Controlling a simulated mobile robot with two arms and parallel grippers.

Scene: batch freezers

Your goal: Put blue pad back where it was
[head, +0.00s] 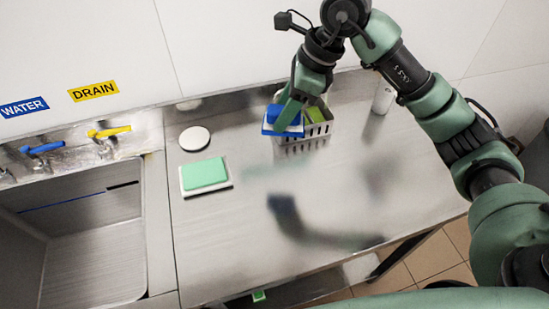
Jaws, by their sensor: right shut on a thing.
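My right gripper (288,115) comes in from the right and is shut on the blue pad (270,129). The pad is at the left part of a light grey slotted basket (318,130) near the back of the steel counter. Part of the pad is hidden by the gripper, and I cannot tell whether it rests in the basket or is held just above or in front of it. A green item (315,115) is in the basket, to the right of the pad. My left gripper is not in view.
A green pad (205,173) lies on a white tray at the counter's left, with a white round disc (194,138) behind it. A white bottle (383,97) stands right of the basket. A sink (85,235) lies left. The counter's middle (290,200) is clear.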

